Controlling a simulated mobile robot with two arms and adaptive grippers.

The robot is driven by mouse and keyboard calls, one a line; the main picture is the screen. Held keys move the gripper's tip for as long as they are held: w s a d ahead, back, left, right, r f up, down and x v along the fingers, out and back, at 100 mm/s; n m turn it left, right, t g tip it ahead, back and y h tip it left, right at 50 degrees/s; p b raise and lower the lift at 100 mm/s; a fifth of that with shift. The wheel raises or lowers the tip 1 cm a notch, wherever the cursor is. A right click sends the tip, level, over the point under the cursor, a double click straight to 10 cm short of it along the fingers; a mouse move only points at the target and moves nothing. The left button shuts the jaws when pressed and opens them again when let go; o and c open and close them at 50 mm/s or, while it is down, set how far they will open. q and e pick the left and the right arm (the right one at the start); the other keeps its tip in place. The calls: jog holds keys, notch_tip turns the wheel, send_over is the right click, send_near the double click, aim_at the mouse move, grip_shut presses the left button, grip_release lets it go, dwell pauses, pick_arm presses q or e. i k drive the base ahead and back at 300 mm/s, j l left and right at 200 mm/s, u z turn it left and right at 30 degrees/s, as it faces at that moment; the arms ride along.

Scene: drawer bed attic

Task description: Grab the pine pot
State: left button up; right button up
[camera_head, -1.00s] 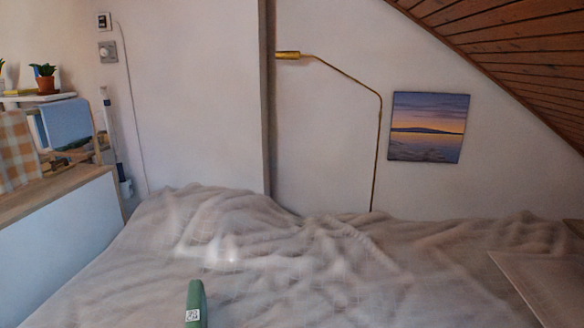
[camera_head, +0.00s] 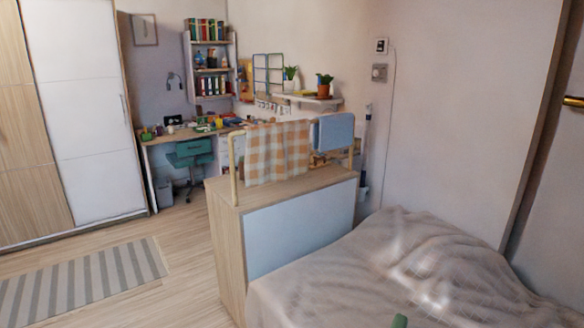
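Two potted plants stand on a small white wall shelf (camera_head: 308,99) in the back of the room. One is a terracotta pot (camera_head: 323,90) with a dark green plant. The other is a pale pot (camera_head: 289,86) with a green leafy plant, to its left. I cannot tell from this distance which one is the pine pot. Neither of my grippers is in view.
A wooden cabinet (camera_head: 230,235) with a rack holding a checked cloth (camera_head: 277,152) and blue cloth (camera_head: 336,131) stands before the shelf. The bed (camera_head: 385,270) fills the lower right, with a green object (camera_head: 399,321) on it. Wooden floor (camera_head: 185,250) is open at left, beside a striped rug (camera_head: 80,285).

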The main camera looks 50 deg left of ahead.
aim_at(241, 169)
jog(key=u, duration=1.8)
jog(key=i+j+u, duration=0.1)
jog(key=j+u, duration=0.4)
jog(key=i+j+u, duration=0.45)
jog(key=i+j, duration=0.9)
jog(key=i, duration=0.15)
jog(key=i+z, duration=0.25)
jog(key=i, duration=0.45)
jog(key=i+j+z, duration=0.2)
jog(key=i, duration=0.45)
jog(key=i+z, duration=0.25)
jog(key=z, duration=0.25)
jog(key=i+j+z, duration=0.15)
jog(key=z, duration=0.3)
jog(key=i+j+z, duration=0.2)
jog(key=z, duration=0.3)
jog(key=i+j+z, duration=0.25)
jog(key=z, duration=0.2)
